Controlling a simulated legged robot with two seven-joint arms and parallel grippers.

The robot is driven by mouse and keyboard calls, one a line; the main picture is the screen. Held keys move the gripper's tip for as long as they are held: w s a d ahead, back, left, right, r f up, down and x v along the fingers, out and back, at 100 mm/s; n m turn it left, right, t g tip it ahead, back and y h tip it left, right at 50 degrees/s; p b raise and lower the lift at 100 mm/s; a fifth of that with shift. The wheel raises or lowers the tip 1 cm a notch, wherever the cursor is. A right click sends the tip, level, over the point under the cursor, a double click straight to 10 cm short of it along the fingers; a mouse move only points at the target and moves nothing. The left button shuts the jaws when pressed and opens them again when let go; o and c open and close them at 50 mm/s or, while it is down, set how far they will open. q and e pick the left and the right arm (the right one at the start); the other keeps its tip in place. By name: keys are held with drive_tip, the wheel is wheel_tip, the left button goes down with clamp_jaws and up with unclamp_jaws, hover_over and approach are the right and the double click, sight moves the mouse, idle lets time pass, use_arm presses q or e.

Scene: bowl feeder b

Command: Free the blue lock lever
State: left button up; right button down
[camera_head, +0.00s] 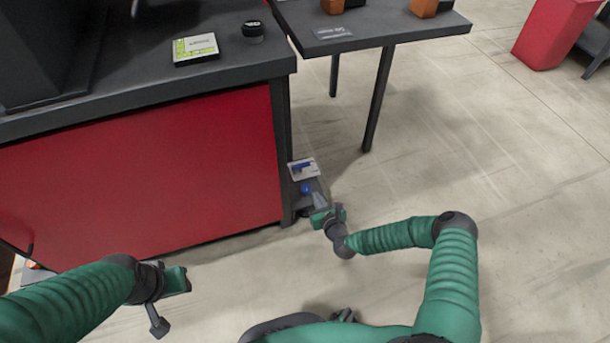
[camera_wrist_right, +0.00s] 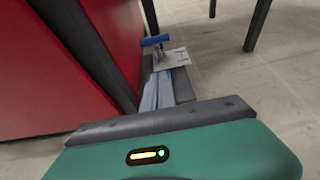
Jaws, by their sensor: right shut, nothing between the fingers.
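The blue lever (camera_head: 301,166) shows low beside the red cabinet's right corner, at a pale plate (camera_head: 306,174). In the right wrist view the blue lever (camera_wrist_right: 155,40) is a short crossbar on a stem, above the pale plate (camera_wrist_right: 172,60). A second rounded blue part (camera_head: 304,188) shows just below the plate in the head view. My right gripper (camera_head: 318,200) is shut and empty, close in front of the lever and apart from it. Its fingers (camera_wrist_right: 158,90) point toward the lever in the wrist view. My left gripper (camera_head: 178,280) is at lower left, its fingers unclear.
The red cabinet (camera_head: 150,170) with a dark top stands left of the lever, its dark corner post (camera_head: 282,150) close by. A dark table (camera_head: 380,28) with thin legs stands behind. A red bin (camera_head: 552,35) is far right. The floor to the right is clear.

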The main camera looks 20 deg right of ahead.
drive_tip(key=b+x, duration=0.2)
drive_tip(key=x, duration=0.1)
drive_tip(key=b+x, duration=0.2)
drive_tip(key=x, duration=0.2)
drive_tip(key=b+x, duration=0.3)
drive_tip(key=shift+w+f, duration=0.1)
drive_tip(key=shift+f, duration=0.4)
drive_tip(key=shift+w+r+b, duration=0.4)
drive_tip(key=shift+w, duration=0.2)
drive_tip(key=shift+w+r+b, duration=0.35)
drive_tip(key=shift+w+r, duration=0.05)
drive_tip(key=shift+w, duration=0.25)
drive_tip(key=shift+w+r, duration=0.35)
drive_tip(key=shift+w, duration=0.1)
drive_tip(key=shift+a+r, duration=0.1)
